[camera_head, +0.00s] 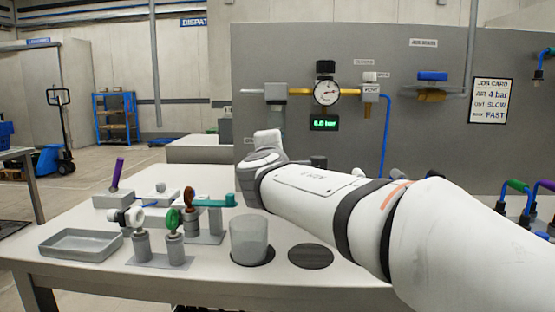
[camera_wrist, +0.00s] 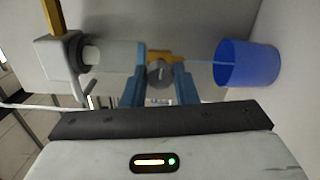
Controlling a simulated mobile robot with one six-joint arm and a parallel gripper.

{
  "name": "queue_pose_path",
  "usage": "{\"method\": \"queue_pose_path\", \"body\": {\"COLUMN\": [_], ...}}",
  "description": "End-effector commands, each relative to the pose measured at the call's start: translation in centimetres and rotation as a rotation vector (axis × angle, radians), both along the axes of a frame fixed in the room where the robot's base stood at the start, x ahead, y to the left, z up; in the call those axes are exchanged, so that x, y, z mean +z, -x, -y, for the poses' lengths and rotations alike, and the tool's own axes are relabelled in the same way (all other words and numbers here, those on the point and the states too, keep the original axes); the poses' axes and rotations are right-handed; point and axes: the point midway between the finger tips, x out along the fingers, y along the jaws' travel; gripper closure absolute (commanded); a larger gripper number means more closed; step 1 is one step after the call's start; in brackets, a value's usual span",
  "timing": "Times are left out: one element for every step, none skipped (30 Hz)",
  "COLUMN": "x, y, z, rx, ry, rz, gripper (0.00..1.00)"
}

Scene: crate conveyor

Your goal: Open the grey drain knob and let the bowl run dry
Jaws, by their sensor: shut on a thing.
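In the wrist view my gripper (camera_wrist: 160,70) has its two blue fingers closed on the round grey drain knob (camera_wrist: 160,75). The knob sits at a brass-coloured fitting (camera_wrist: 168,57) at the end of the pale grey bowl (camera_wrist: 115,58). A thin blue stream runs from the fitting into a blue cup (camera_wrist: 248,64). I cannot tell the liquid level inside the bowl. In the head view the bowl (camera_head: 277,118) hangs under a grey housing (camera_head: 277,92) on the yellow pipe. My fingers, the knob and the cup are hidden there behind my wrist.
A gauge (camera_head: 326,92) sits right of the housing, above a display (camera_head: 324,123) that appears to read 0.0 bar. A vent block (camera_head: 370,92) and blue hose (camera_head: 386,135) are farther right. The table (camera_head: 100,278) carries a tray (camera_head: 82,244), small valves and a grey cup (camera_head: 249,240).

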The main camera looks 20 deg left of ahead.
Motion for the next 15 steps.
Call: {"method": "queue_pose_path", "body": {"x": [0.00,0.02,0.03,0.04,0.06,0.07,0.07,0.08,0.08,0.08,0.08,0.08,0.08,0.08,0.07], "y": [-0.04,-0.04,-0.04,-0.04,-0.04,-0.04,-0.04,-0.04,-0.04,-0.04,-0.04,-0.04,-0.04,-0.04,-0.04], "z": [0.08,0.09,0.09,0.08,0.07,0.07,0.07,0.07,0.07,0.07,0.06,0.06,0.06,0.06,0.06], "rx": [-0.002,-0.002,-0.002,-0.002,-0.002,-0.002,-0.002,-0.002,-0.002,-0.002,-0.002,-0.002,-0.002,-0.002,-0.002], "ry": [-0.006,-0.008,-0.009,-0.010,-0.011,-0.011,-0.011,-0.011,-0.010,-0.010,-0.010,-0.010,-0.010,-0.010,-0.010], "rz": [0.000,-0.001,-0.002,-0.002,-0.002,-0.002,-0.002,-0.002,-0.002,-0.002,-0.002,-0.002,-0.002,-0.002,-0.002], "gripper": [0.97,0.97,0.97,0.97,0.97,0.97,0.97,0.97,0.97,0.97,0.97,0.97,0.97,0.72,0.69]}}
